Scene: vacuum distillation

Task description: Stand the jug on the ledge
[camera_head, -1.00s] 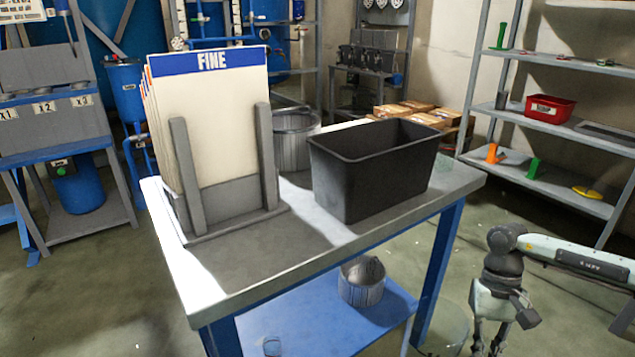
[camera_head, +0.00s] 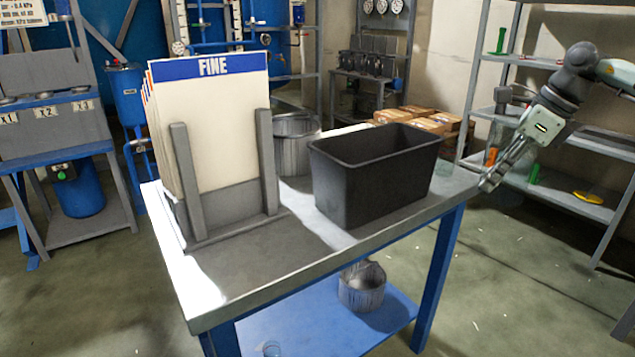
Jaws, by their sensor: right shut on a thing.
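My right gripper (camera_head: 492,180) is raised at the right end of the grey-topped table, its fingers pointing down and left. It is shut on what looks like the jug (camera_head: 509,196), a faint, clear, glassy shape beside the fingertips. The jug's outline is hard to make out against the floor and shelf behind. I cannot tell whether it touches the table edge. I cannot tell for sure which surface is the ledge; the grey tabletop (camera_head: 255,243) is the nearest surface. My left gripper is not in view.
A black bin (camera_head: 365,185) stands on the tabletop, left of my right gripper. A rack of boards marked FINE (camera_head: 215,130) and a ribbed metal pot (camera_head: 297,150) stand farther left. Another pot (camera_head: 361,290) is on the blue lower shelf. Grey shelving (camera_head: 575,200) stands behind my right arm.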

